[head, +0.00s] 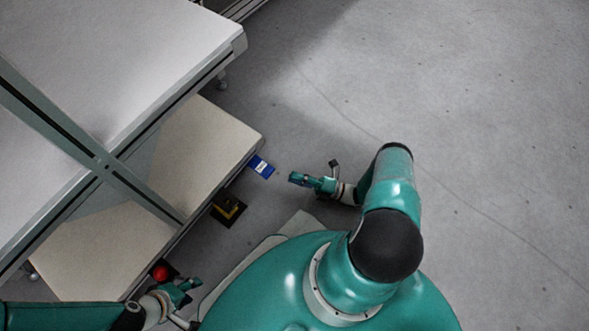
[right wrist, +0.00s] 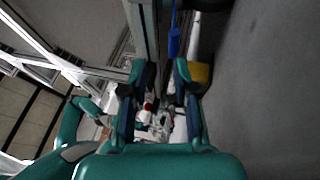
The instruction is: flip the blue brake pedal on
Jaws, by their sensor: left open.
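The blue brake pedal (head: 262,166) is a small flat plate with a white mark, sticking out from the cart's lower edge in the head view. It also shows as a blue bar at the top of the right wrist view (right wrist: 174,42). My right gripper (head: 299,179) is to the right of the pedal, apart from it. In the right wrist view its two fingers (right wrist: 160,72) stand apart with nothing held between them. My left gripper (head: 188,289) is open at the lower left, far from the pedal and close to a red knob (head: 161,272).
The cart (head: 200,150) has a pale lower shelf and a higher white top (head: 110,60) at the left. A yellow and black block (head: 229,209) sits by its edge, below the pedal; it also shows in the right wrist view (right wrist: 200,74). The grey floor at the right is clear.

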